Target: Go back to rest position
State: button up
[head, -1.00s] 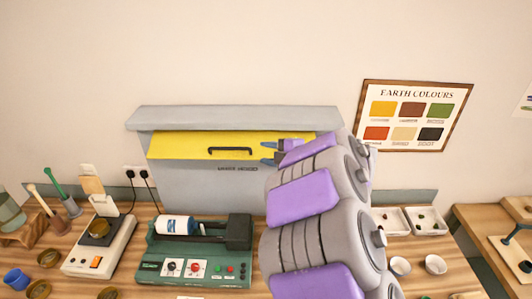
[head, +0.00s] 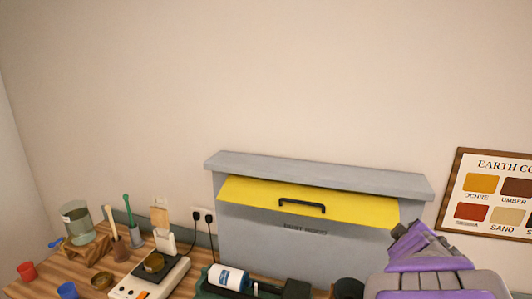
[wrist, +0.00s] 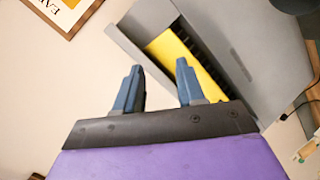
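My gripper (wrist: 158,88) shows in the wrist view with its two blue fingers spread apart and nothing between them. It points toward the wall and the grey hood. In the head view only purple and grey parts of my arm show at the lower right; the fingers cannot be made out there. The grey hood (head: 270,240) has a yellow sash (head: 350,205) with a dark handle. The hood and its yellow panel (wrist: 175,55) also show tilted in the wrist view, beyond the fingers and apart from them.
A green machine with a white-and-blue jar (head: 228,277) stands before the hood. A scale (head: 150,277), brushes, a glass vessel (head: 78,222), and red and blue cups crowd the table's left. An earth colours poster (head: 490,200) hangs at right. The wall above is clear.

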jog(key=s+a+f+m+g+b, duration=0.2)
jog(key=s+f+m+g+b, duration=0.1)
jog(key=s+f, duration=0.4)
jog(key=s+a+f+m+g+b, duration=0.2)
jog(key=s+a+f+m+g, duration=0.1)
jog(key=s+f, duration=0.45)
jog(key=s+a+f+g+y+b, duration=0.2)
jog(key=s+a+f, duration=0.1)
jog(key=s+a, duration=0.2)
jog(key=s+a+f+g+y+b, duration=0.1)
jog(key=s+a+f+g+y, duration=0.1)
jog(key=s, duration=0.7)
jog(key=s+a+f+g+y+b, duration=0.1)
jog(key=s+a+f+g+b, duration=0.1)
jog(key=s+a+f, duration=0.3)
jog(key=s+a+g, duration=0.1)
jog(key=s+a, duration=0.1)
jog(key=shift+a+f+m+g+y+b, duration=0.3)
jog(key=shift+f+y, duration=0.1)
jog(key=shift+s, duration=0.1)
